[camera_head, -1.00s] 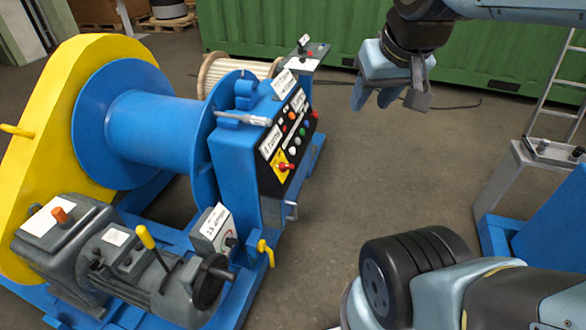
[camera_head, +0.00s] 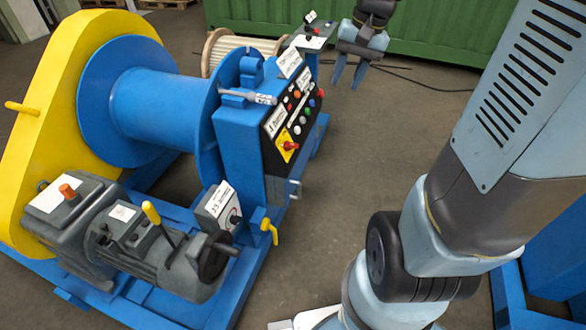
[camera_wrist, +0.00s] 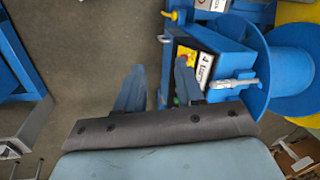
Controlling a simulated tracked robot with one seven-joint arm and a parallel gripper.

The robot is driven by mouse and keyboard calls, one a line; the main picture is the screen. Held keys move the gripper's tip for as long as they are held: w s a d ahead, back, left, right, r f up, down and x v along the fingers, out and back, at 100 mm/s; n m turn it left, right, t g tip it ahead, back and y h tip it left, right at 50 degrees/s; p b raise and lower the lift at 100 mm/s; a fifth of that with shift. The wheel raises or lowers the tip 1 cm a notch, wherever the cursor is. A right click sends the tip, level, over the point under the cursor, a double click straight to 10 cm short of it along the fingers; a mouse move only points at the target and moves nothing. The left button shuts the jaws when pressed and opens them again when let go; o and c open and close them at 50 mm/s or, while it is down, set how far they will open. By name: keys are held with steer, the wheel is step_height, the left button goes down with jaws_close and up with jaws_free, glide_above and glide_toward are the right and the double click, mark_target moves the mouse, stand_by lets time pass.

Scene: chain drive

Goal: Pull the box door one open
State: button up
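The blue control cabinet (camera_head: 238,150) stands beside the cable drum, with a black button panel (camera_head: 290,123) on its sloped face. A small grey handle (camera_head: 296,189) shows low on its right side. I cannot tell which part is box door one; no door is seen standing open. My gripper (camera_head: 349,76) hangs in the air behind and to the right of the cabinet, fingers down, apart and empty. In the wrist view my gripper (camera_wrist: 158,88) is open, and the cabinet's button panel (camera_wrist: 188,62) lies partly behind its right finger.
The blue drum (camera_head: 150,110), yellow guard (camera_head: 50,110) and grey motor (camera_head: 150,255) fill the left. A yellow valve handle (camera_head: 269,230) juts out low by the cabinet. A green container (camera_head: 440,35) stands behind. The floor (camera_head: 375,130) right of the cabinet is clear.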

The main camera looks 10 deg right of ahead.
steer(key=w+d+f+m+g+y, duration=0.1)
steer(key=w+d+f+m+y, duration=0.15)
steer(key=w+f, duration=0.45)
steer(key=w+d+f+m+g+y, duration=0.1)
steer(key=w+f+m+y, duration=0.15)
steer(key=f, duration=0.85)
steer(key=w+d+f+m+g+y, duration=0.1)
steer(key=w+d+f+m+y, duration=0.15)
steer(key=w+f, duration=0.45)
steer(key=m+t+y, duration=0.7)
steer(key=m+t, duration=0.1)
steer(key=m, duration=0.3)
glide_toward(300, 196)
steer(key=d+r, duration=0.3)
steer(key=x, duration=1.3)
steer(key=shift+a+r, duration=0.15)
steer(key=shift+r, duration=0.1)
steer(key=shift+c, duration=0.4)
jaws_close()
